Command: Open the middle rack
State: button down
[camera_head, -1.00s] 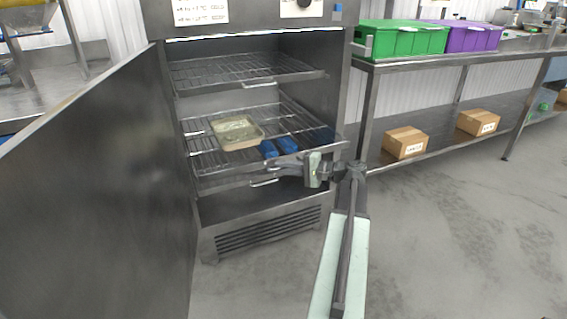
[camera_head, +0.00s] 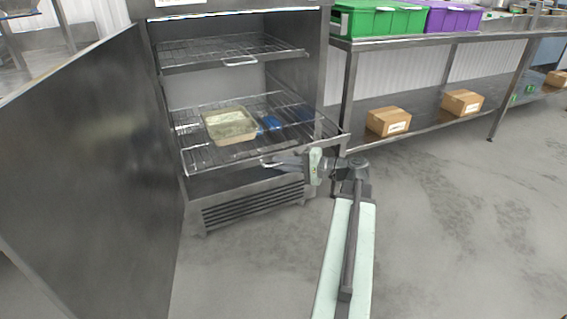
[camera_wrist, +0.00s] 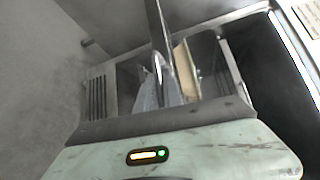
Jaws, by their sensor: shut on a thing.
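The middle rack (camera_head: 195,160) is a wire shelf that stands out of the front of the open steel cabinet. A shallow beige tray (camera_head: 229,125) rests on it. My gripper (camera_head: 284,161) is at the rack's front edge, shut on its handle (camera_head: 267,163). The fingers partly hide the handle. In the wrist view the gripper (camera_wrist: 160,80) is seen from behind, with a metal bar and a beige edge beyond it.
The upper rack (camera_head: 235,48) is in the cabinet. Blue items (camera_head: 270,124) show beside the tray, seen through the wires. The open door (camera_head: 90,150) stands at left. A steel bench (camera_head: 450,37) with green and purple crates and cardboard boxes stands at right. Floor is clear at lower right.

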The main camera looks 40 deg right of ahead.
jog(key=shift+a, duration=0.15)
jog(key=c, duration=1.5)
grip_release()
jog(key=shift+w, duration=0.1)
jog(key=p+v, duration=0.1)
jog(key=v, duration=0.7)
jog(key=shift+w, duration=0.1)
